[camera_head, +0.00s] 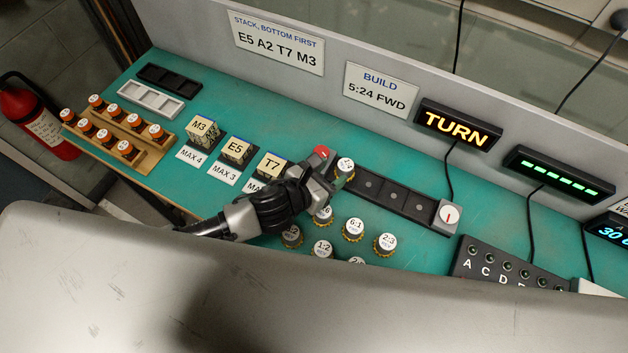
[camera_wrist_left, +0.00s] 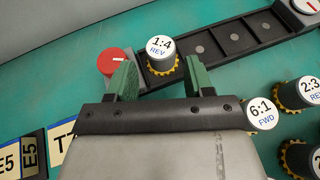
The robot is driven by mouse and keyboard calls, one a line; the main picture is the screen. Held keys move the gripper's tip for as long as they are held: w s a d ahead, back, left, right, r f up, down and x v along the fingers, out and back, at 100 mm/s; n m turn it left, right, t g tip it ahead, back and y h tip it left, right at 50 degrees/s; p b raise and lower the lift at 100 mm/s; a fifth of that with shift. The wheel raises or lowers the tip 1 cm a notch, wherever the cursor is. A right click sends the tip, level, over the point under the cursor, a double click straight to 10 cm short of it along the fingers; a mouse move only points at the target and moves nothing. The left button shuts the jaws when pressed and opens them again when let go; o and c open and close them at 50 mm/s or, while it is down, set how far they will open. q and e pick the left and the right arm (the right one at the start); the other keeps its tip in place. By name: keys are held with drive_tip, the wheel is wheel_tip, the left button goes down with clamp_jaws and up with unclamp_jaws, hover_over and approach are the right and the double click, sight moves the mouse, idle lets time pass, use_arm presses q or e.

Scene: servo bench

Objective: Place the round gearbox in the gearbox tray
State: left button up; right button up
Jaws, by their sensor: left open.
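A round gearbox labelled 1:4 REV (camera_wrist_left: 161,50), with a white top and a yellow toothed base, stands upright at the left end of the black gearbox tray (camera_wrist_left: 267,29). It also shows in the head view (camera_head: 345,164), with the tray (camera_head: 416,207) running right from it. My left gripper (camera_wrist_left: 160,80) is open, its two green fingers apart at the near left and right sides of this gearbox. I cannot tell whether they touch it. In the head view the left gripper (camera_head: 336,181) partly covers the tray's left end. The tray's visible pockets to the right are empty.
Several other round gearboxes (camera_head: 353,229) stand in front of the tray. A red knob (camera_wrist_left: 117,62) and a white dial (camera_head: 449,215) sit at the tray's ends. Labelled blocks (camera_head: 236,150) stand left of my arm. A lit TURN sign (camera_head: 457,125) is behind.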

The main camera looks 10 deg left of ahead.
use_arm(q)
drive_tip(key=v, duration=0.5)
drive_tip(key=shift+s+a+r, duration=0.1)
drive_tip(key=shift+s+a, duration=0.1)
drive_tip(key=shift+s, duration=0.05)
idle(0.3)
